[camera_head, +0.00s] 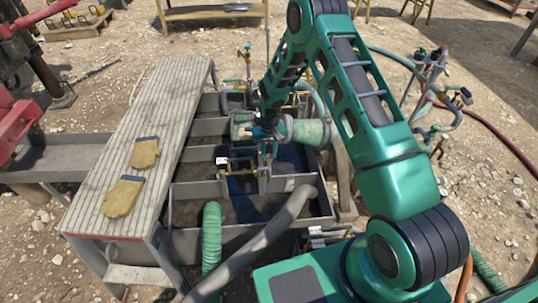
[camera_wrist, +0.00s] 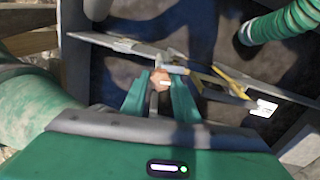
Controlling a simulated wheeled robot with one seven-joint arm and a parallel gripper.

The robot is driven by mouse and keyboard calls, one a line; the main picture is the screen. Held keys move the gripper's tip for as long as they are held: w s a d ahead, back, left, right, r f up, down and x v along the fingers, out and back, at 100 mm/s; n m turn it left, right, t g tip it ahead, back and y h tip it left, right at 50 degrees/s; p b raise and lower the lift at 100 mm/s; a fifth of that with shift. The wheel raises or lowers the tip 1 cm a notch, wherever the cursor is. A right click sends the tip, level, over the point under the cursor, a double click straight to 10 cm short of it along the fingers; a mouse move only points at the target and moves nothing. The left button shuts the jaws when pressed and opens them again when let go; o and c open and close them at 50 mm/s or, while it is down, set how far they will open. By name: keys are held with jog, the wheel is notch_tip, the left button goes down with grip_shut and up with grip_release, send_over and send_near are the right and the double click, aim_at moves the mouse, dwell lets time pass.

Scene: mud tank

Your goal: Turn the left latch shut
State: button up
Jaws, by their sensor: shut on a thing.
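My gripper (camera_wrist: 160,88) has its two green fingers closed around a small latch handle (camera_wrist: 160,77) with a pinkish-brown end. The handle sits by a thin grey plate edge (camera_wrist: 115,42) across the tank. In the head view my gripper (camera_head: 266,158) points down over the middle of the mud tank (camera_head: 250,232). My fingers and arm hide most of the latch there, and its turn angle cannot be told.
A yellow bar with a white tag (camera_wrist: 264,108) lies beside the fingers. A green hose (camera_head: 212,238) and a grey hose (camera_head: 268,236) enter the tank's near side. A slatted walkway (camera_head: 150,105) with yellow gloves (camera_head: 123,197) runs along the left.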

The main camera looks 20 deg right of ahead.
jog(key=shift+w+r+m, duration=0.1)
jog(key=shift+w+m, duration=0.1)
jog(key=shift+m, duration=0.4)
jog(key=o, duration=1.1)
jog(key=shift+s, duration=0.1)
jog(key=shift+c, duration=0.2)
notch_tip(320, 180, up, 11)
jog(key=shift+f, duration=0.2)
